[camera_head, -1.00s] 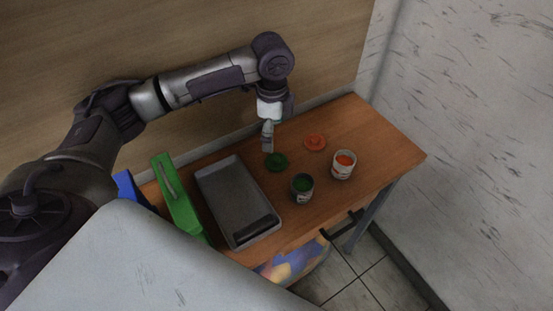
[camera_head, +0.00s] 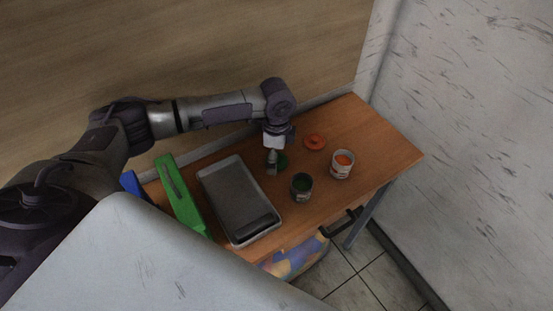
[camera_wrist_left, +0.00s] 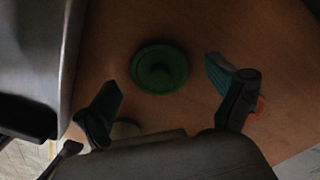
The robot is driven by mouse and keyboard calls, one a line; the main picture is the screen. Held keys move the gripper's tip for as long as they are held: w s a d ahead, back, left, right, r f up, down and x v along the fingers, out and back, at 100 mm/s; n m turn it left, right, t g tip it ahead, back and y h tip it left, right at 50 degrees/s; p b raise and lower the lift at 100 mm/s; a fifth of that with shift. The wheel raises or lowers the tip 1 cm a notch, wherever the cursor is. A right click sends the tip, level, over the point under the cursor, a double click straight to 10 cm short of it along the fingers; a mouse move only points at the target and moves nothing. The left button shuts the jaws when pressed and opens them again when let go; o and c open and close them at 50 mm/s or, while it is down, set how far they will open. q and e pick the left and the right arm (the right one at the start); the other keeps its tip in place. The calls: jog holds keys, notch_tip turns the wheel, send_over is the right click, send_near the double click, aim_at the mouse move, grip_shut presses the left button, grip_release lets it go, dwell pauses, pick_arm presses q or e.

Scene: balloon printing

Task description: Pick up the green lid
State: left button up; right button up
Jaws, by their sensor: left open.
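In the head view my left gripper (camera_head: 272,168) is low over the table and partly hides the lid. In the left wrist view the green lid (camera_wrist_left: 159,68) is whole, lying ahead of and between the two fingers. My left gripper (camera_wrist_left: 165,95) is open and empty there, its fingers spread wider than the lid. I cannot tell its exact height above the table. My right gripper is in neither view.
A grey tray (camera_head: 219,178) lies left of the lid and shows at the left wrist view's edge. An open can with green paint (camera_head: 301,187), a can with orange paint (camera_head: 342,164) and an orange lid (camera_head: 315,142) are nearby. A green box (camera_head: 180,196) stands farther left.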

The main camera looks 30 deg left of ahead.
pick_arm(q)
jog(key=shift+s+r, duration=0.1)
jog(key=shift+s, duration=0.05)
jog(key=c, duration=1.4)
jog(key=shift+c, duration=0.8)
jog(key=shift+c, duration=0.2)
